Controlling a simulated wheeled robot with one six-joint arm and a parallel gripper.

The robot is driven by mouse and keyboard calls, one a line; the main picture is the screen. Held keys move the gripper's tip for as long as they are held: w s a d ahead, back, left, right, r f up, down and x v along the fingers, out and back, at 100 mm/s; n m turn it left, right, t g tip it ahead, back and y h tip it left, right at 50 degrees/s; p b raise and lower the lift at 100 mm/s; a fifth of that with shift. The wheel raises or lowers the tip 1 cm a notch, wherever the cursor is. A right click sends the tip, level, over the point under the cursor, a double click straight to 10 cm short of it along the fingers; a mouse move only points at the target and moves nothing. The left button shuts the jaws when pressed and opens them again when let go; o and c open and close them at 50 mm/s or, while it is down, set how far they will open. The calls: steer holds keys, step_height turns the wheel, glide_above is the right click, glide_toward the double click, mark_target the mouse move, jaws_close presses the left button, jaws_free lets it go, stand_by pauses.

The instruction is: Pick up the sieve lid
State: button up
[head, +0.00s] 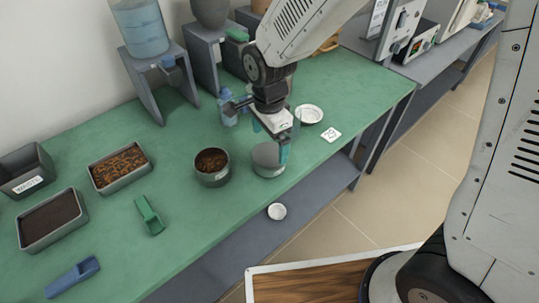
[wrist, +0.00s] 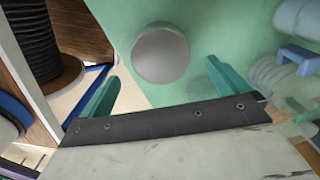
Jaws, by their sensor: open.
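A round grey metal piece with a smooth flat top (head: 268,160), which looks like the lidded sieve, stands on the green bench near its front edge. In the wrist view its round grey top (wrist: 161,53) lies beyond and roughly between the two teal fingertips. I cannot tell the lid from the body under it. My gripper (head: 271,140) points down just above it, fingers apart and nothing held. The finger nearer the camera hides part of the top. An open round pan with brown granules (head: 212,166) stands to its left.
Left are two filled trays (head: 124,180), a green scoop (head: 149,215) and a blue scoop (head: 72,277). A small white disc (head: 277,211) lies on the lower shelf.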

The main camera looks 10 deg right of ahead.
mark_target(270, 153)
step_height(270, 153, down, 4)
steer(key=shift+w+d+f, duration=0.15)
steer(key=shift+f, duration=0.05)
steer(key=c, duration=1)
steer(key=shift+o, duration=0.2)
steer(key=shift+r, duration=0.15)
